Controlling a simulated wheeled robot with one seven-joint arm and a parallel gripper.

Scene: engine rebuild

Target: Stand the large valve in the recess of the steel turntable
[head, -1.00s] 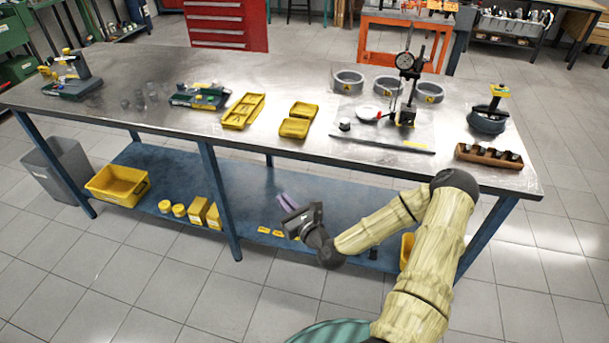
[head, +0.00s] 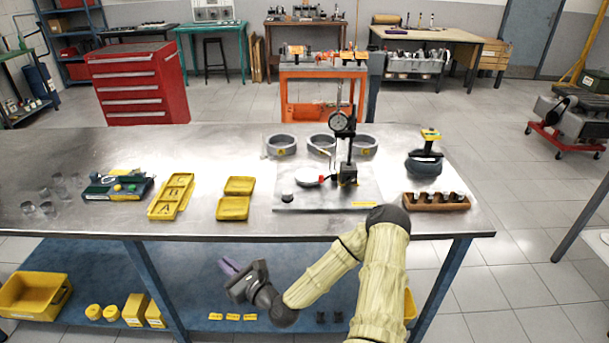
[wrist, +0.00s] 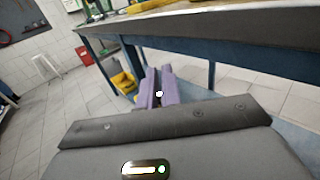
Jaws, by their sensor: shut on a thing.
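My gripper (head: 229,267) has purple fingers and hangs below bench-top height, in front of the blue lower shelf. In the wrist view its fingers (wrist: 159,88) are close together around a small bright, pale round thing (wrist: 159,94). This may be an end of the large valve; most of it is hidden by the fingers. On the bench, a pale, shiny round disc (head: 305,181) sits on a flat plate beside the dial-gauge stand. It may be the steel turntable; its recess cannot be made out. My gripper is well apart from it, lower and to the left.
The steel bench (head: 110,222) carries yellow trays (head: 233,208), several grey rings (head: 281,145), a dial-gauge stand (head: 347,160), a wooden rack (head: 435,202) and a dark round tool (head: 425,165). The bench's front edge lies above my gripper.

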